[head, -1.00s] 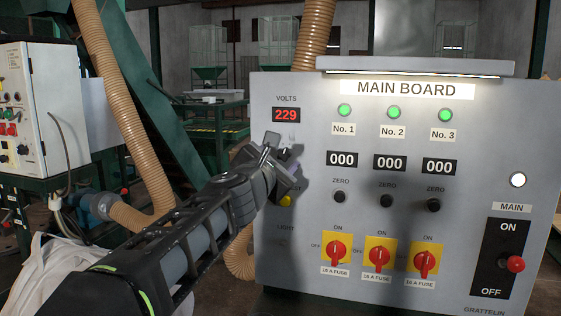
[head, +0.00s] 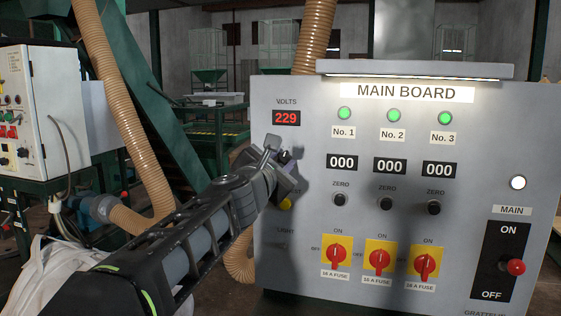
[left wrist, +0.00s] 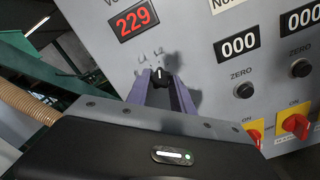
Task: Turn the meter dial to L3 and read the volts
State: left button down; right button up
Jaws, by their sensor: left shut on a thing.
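The meter dial (left wrist: 160,75) is a small black knob with a white mark, below the display. My right gripper is not in view.
A yellow button (head: 286,203) sits just below my left gripper. Red rotary switches (head: 379,259) and black zero knobs (head: 386,202) are to the right. A large main switch (head: 515,267) is at the far right. A beige hose (head: 128,110) stands left of the board.

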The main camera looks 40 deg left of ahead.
pick_arm(q)
jog(key=shift+m, duration=0.3)
jog(key=shift+d+m, duration=0.15)
jog(key=shift+m, duration=0.15)
jog(key=m, duration=0.2)
jog(key=shift+m+p, duration=0.35)
jog(key=shift+m, duration=0.05)
jog(key=shift+m+p, duration=0.5)
jog(key=shift+m, duration=1.5)
jog(key=c, duration=1.1)
grip_release()
